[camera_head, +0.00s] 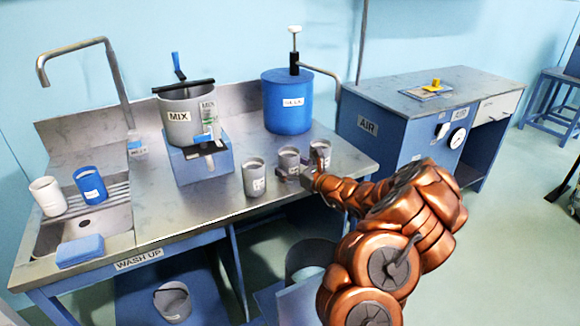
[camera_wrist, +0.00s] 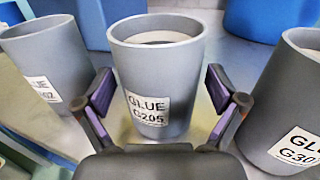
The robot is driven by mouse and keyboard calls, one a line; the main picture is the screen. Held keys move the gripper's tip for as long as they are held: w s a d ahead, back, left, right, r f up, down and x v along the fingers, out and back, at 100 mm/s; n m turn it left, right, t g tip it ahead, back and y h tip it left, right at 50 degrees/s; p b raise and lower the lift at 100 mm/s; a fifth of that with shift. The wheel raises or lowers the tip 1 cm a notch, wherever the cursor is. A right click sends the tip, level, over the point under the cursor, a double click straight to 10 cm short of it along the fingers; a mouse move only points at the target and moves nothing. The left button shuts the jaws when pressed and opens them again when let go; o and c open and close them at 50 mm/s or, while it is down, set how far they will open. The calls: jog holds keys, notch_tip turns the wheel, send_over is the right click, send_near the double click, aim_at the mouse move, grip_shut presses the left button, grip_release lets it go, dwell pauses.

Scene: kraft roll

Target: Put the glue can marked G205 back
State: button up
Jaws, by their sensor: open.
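The grey glue can marked G205 (camera_wrist: 155,85) stands upright on the metal bench in the middle of the wrist view. In the head view it is the middle can (camera_head: 288,162) of three. My gripper (camera_wrist: 160,93) is open, with one finger on each side of this can. In the head view my gripper (camera_head: 306,178) is at the bench's front right, partly hidden by my arm. A similar can, its label partly read as 02 (camera_wrist: 45,70), stands to the left, and one marked G30 (camera_wrist: 290,110) to the right.
A MIX pot (camera_head: 185,118) on a blue stand and a blue drum (camera_head: 287,100) with a pump stand behind. A sink (camera_head: 85,226) with a white cup (camera_head: 47,195) and a blue cup (camera_head: 91,185) is at left. A blue AIR cabinet (camera_head: 385,130) is at right.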

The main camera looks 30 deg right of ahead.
jog(key=shift+r, duration=0.25)
jog(key=shift+s+d+f, duration=0.15)
jog(key=shift+s, duration=0.2)
jog(key=b+v, duration=0.1)
jog(key=v, duration=1)
jog(key=a+r+n+g+y, duration=0.2)
jog(key=a+r+n+y, duration=0.25)
jog(key=a, duration=0.55)
jog(key=a+r+n+g+y, duration=0.3)
jog(key=a+n, duration=0.3)
jog(key=a, duration=0.4)
jog(key=s+a+n+g+y, duration=0.1)
jog(key=s+a+n+g, duration=0.35)
jog(key=a, duration=0.35)
jog(key=s+a+n+g+y, duration=0.1)
jog(key=s+a+n+g, duration=0.3)
jog(key=a, duration=0.5)
jog(key=s+a+f+n+g+h, duration=0.25)
jog(key=s+n, duration=0.25)
jog(key=s, duration=0.3)
jog(key=s+a+f+n+g+h, duration=0.1)
jog(key=s+a+n+g+h, duration=0.2)
jog(key=s, duration=0.6)
jog(key=s+d+f+n+h, duration=0.1)
jog(key=s+d+n+h, duration=0.5)
jog(key=s+d, duration=0.5)
jog(key=shift+d+h, duration=0.25)
jog(key=shift+h, duration=0.75)
